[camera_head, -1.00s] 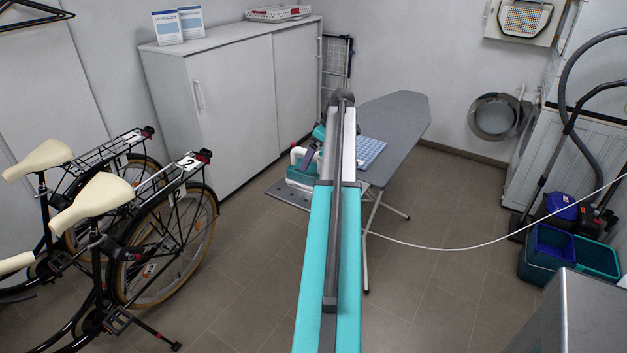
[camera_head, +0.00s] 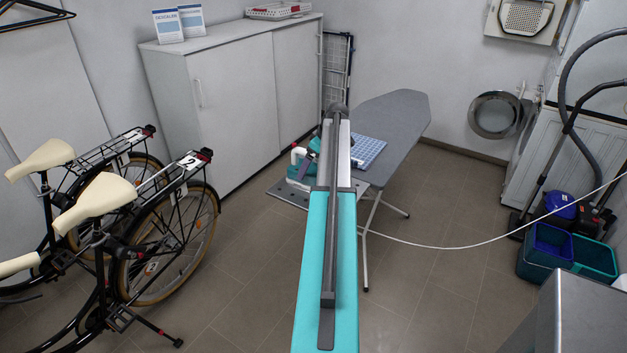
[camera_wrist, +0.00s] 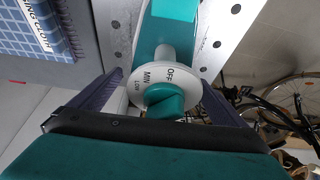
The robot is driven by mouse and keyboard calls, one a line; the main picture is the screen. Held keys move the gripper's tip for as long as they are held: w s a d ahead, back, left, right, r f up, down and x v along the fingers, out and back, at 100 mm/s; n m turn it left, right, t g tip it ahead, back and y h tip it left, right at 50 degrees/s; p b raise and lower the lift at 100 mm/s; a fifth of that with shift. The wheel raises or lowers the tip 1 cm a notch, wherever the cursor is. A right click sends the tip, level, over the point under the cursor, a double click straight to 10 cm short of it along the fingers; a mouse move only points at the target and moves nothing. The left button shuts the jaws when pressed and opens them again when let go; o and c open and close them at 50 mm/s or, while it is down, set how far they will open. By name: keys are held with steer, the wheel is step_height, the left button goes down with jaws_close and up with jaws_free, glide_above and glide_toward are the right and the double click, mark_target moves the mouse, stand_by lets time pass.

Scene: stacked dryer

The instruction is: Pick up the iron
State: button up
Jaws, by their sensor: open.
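The iron (camera_head: 296,172) is teal and white and stands on the perforated metal rest at the near end of the ironing board, partly hidden by my arm in the head view. My gripper (camera_wrist: 158,76) is open, with one dark purple finger on each side of the dial. I cannot tell whether either finger touches the iron. In the head view my gripper is mostly hidden beside the iron.
The ironing board (camera_head: 398,115) carries a folded blue checked cloth (camera_head: 369,152), beside the iron. The perforated rest (camera_wrist: 207,45) lies under the iron. Bicycles (camera_head: 165,240) stand at left, a grey cabinet (camera_head: 235,100) behind. A white cord (camera_head: 460,247) hangs across the right side.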

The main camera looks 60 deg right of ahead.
steer(key=c, duration=1.4)
steer(key=shift+r, duration=0.15)
steer(key=shift+c, duration=0.4)
steer(key=shift+w+d+r, duration=0.1)
steer(key=shift+r+b, duration=0.65)
steer(key=shift+r, duration=0.6)
steer(key=shift+s+a+r, duration=0.3)
steer(key=shift+a+r, duration=0.05)
steer(key=shift+a, duration=0.05)
steer(key=s+a+r+b, duration=0.1)
steer(key=s+a+b, duration=0.3)
steer(key=s+a, duration=0.5)
steer(key=shift+s+a+r, duration=0.25)
steer(key=shift+a, duration=1.1)
